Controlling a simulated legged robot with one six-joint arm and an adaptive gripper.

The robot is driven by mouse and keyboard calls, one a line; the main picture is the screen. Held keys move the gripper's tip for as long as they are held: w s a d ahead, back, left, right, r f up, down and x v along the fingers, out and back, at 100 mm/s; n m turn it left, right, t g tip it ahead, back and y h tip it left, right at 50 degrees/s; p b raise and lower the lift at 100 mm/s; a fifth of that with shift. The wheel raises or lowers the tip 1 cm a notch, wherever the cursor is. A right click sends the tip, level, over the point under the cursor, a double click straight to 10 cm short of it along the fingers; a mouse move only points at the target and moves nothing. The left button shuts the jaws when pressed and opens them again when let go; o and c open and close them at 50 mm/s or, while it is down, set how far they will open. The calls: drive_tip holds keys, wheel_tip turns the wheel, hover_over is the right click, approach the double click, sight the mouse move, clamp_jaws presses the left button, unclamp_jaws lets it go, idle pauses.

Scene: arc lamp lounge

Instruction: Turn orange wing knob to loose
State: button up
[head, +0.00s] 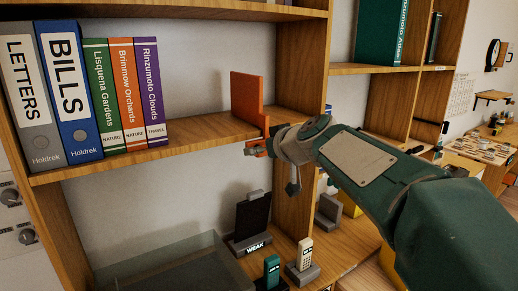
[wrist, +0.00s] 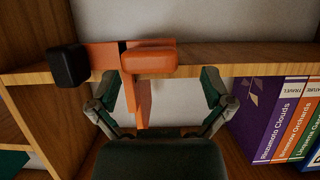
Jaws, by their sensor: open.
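The orange wing knob (wrist: 150,60) shows in the wrist view as a rounded orange bar at the shelf edge, in front of an orange bracket (wrist: 98,55). My gripper (wrist: 160,82) is open, with one finger to each side of the knob and visible gaps to both. I cannot tell how deep the knob sits between the fingers. In the head view an upright orange plate (head: 246,97) stands on the shelf, and my gripper (head: 268,155) is at the shelf edge below it. There the gripper mostly hides the knob.
A black block (wrist: 68,66) is beside the bracket. Several books and binders (head: 85,90) stand on the shelf (head: 190,131) to the left. Below are a black stand marked WEAK (head: 253,222), handsets (head: 304,255) and a glass-like case (head: 170,268).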

drive_tip(key=shift+w+a+f, duration=0.25)
drive_tip(key=shift+w+a, duration=0.2)
drive_tip(key=shift+w, duration=0.05)
drive_tip(key=shift+w+f, duration=0.1)
drive_tip(key=shift+w, duration=0.1)
drive_tip(key=shift+w+d, duration=0.1)
drive_tip(key=shift+d, duration=0.7)
drive_tip(key=shift+a, duration=0.2)
drive_tip(key=c, duration=0.6)
drive_tip(key=shift+a, duration=0.3)
drive_tip(key=c, duration=0.5)
